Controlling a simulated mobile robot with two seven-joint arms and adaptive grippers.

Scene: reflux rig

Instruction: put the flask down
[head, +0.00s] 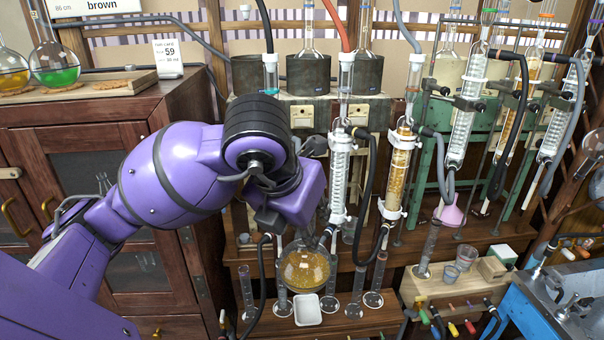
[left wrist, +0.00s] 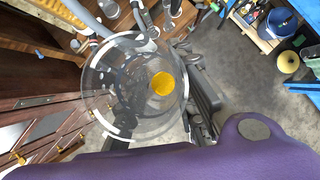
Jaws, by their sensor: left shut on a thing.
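The flask (head: 305,268) is a round, clear glass bulb with amber liquid in its lower part. My left gripper (head: 316,236) comes down from above and is shut on it near its neck; the purple wrist partly hides the jaws. The flask looks about upright, over the low wooden shelf in front of the glass columns. I cannot tell whether its base touches anything. In the left wrist view the flask (left wrist: 118,88) fills the middle, with the yellow liquid seen through the glass. My right gripper is in neither view.
A small white tray (head: 307,311) lies just below the flask. Several glass cylinders, such as one at the left (head: 248,291) and one at the right (head: 375,281), stand close around it. A white-coiled condenser (head: 339,175) and an amber-filled column (head: 400,170) with black hoses rise behind.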

